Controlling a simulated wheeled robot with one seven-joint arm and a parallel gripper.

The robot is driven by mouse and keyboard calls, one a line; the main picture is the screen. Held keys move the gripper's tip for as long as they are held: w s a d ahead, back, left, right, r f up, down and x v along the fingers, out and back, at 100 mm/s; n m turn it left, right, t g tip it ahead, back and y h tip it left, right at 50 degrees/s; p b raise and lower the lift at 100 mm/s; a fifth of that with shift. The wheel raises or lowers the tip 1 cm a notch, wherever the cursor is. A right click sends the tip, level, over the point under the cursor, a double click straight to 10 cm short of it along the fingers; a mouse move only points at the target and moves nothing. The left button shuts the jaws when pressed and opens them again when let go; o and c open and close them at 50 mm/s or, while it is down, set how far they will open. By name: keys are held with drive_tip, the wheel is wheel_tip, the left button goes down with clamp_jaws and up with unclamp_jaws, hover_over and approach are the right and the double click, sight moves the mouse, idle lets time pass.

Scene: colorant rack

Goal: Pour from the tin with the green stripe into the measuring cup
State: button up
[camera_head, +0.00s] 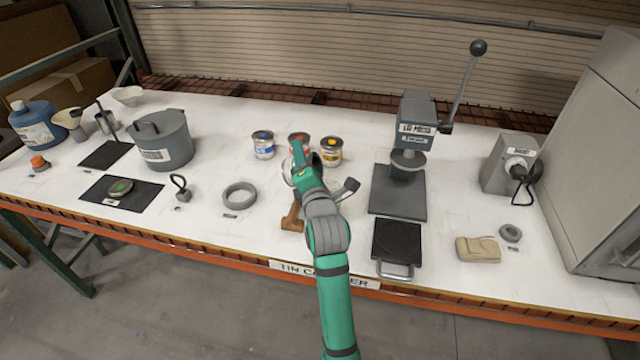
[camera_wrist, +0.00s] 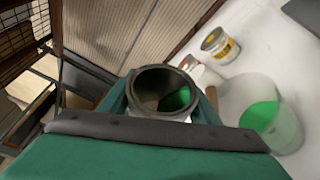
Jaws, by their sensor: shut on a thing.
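In the wrist view my gripper (camera_wrist: 165,112) is shut on an open tin (camera_wrist: 145,80). I look into its dark mouth, and green liquid shows inside at the right. The tin's outer stripe is hidden. To its right stands a translucent measuring cup (camera_wrist: 289,122) with green liquid in it. No stream shows between tin and cup. In the head view my gripper (camera_head: 300,160) is over the middle of the table; the arm largely hides the held tin and the cup there.
Tins with blue (camera_head: 263,150), red (camera_head: 298,140) and yellow (camera_head: 331,155) marks stand close behind my gripper. A wooden-handled tool (camera_head: 293,218) lies in front. A lever press (camera_head: 415,125) stands at right, a grey pot (camera_head: 165,140) at left. A grey ring (camera_head: 228,191) lies left of the arm.

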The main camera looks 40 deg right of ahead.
drive_tip(key=shift+s+r+m, duration=0.1)
drive_tip(key=shift+r+m, duration=0.2)
drive_tip(key=shift+m, duration=0.2)
idle(1.4)
drive_tip(key=shift+t, duration=0.3)
drive_tip(key=shift+d, duration=0.1)
